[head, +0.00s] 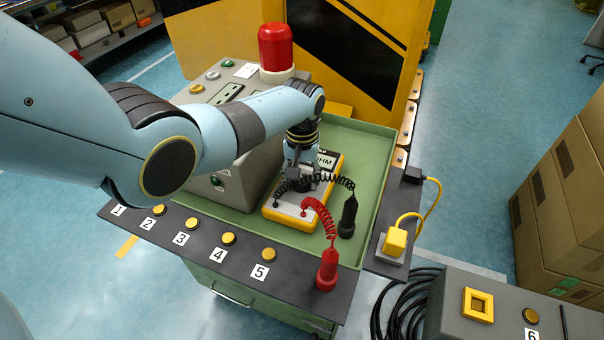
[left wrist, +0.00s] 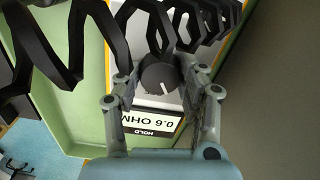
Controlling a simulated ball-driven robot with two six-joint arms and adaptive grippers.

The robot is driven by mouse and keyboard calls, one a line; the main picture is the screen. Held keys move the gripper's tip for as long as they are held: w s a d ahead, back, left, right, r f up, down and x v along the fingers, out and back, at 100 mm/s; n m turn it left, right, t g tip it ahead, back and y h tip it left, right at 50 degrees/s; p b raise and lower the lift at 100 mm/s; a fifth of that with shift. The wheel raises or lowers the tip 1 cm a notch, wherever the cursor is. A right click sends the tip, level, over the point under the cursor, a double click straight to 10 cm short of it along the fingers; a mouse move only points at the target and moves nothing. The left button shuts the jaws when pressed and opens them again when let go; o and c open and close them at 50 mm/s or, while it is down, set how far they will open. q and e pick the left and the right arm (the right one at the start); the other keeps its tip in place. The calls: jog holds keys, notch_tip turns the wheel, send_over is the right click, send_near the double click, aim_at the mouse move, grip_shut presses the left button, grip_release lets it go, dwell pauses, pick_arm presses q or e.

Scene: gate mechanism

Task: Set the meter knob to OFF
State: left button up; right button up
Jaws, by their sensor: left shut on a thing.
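The yellow multimeter (head: 284,214) lies in a green tray on the cart. Its display (left wrist: 150,117) reads "0.6 OHM" and "HOLD", upside down in the left wrist view. The black meter knob (left wrist: 160,77) with a white pointer mark sits between the fingers of my left gripper (left wrist: 162,82), which is shut on it. In the head view my left gripper (head: 300,176) reaches down over the meter and mostly hides the knob. The knob's position labels cannot be read. My right gripper is not in view.
A black coiled lead (head: 346,184) crosses close to the gripper and ends in a black probe (head: 348,217). A grey box with a red lamp (head: 277,48) stands beside the arm. Numbered yellow buttons line the front.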

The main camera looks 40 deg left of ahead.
aim_at(302, 179)
pick_arm(q)
jog(key=m+p, duration=0.1)
jog(key=m, duration=0.3)
jog(key=shift+m, duration=1.2)
jog(key=shift+a, duration=0.1)
jog(key=o, duration=1.2)
jog(key=shift+r, duration=0.15)
notch_tip(302, 179, up, 12)
